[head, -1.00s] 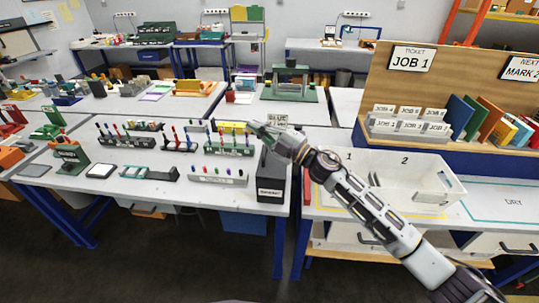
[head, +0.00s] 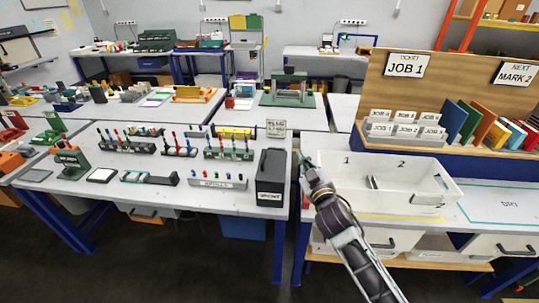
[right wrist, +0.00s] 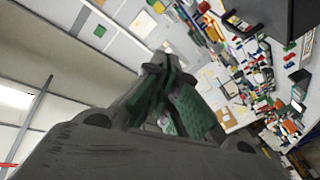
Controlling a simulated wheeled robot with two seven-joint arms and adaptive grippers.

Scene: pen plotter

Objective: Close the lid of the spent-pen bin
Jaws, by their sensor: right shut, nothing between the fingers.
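The spent-pen bin (head: 271,183) is a dark grey box with a white label on its front, standing at the right front corner of the left bench in the head view. Its top looks covered by a flat dark surface, so the lid appears down; I cannot tell whether it is fully seated. My right gripper (head: 303,160) is just right of the bin, apart from it, over the gap between the benches. Its green-padded fingers are together and empty, as the right wrist view (right wrist: 168,78) also shows. My left gripper is out of view.
A white two-compartment tray (head: 433,198) stands on the right bench, close to my right arm. Pen racks (head: 229,150) and a grey holder (head: 216,182) stand left of the bin. A small sign (head: 276,129) stands behind it.

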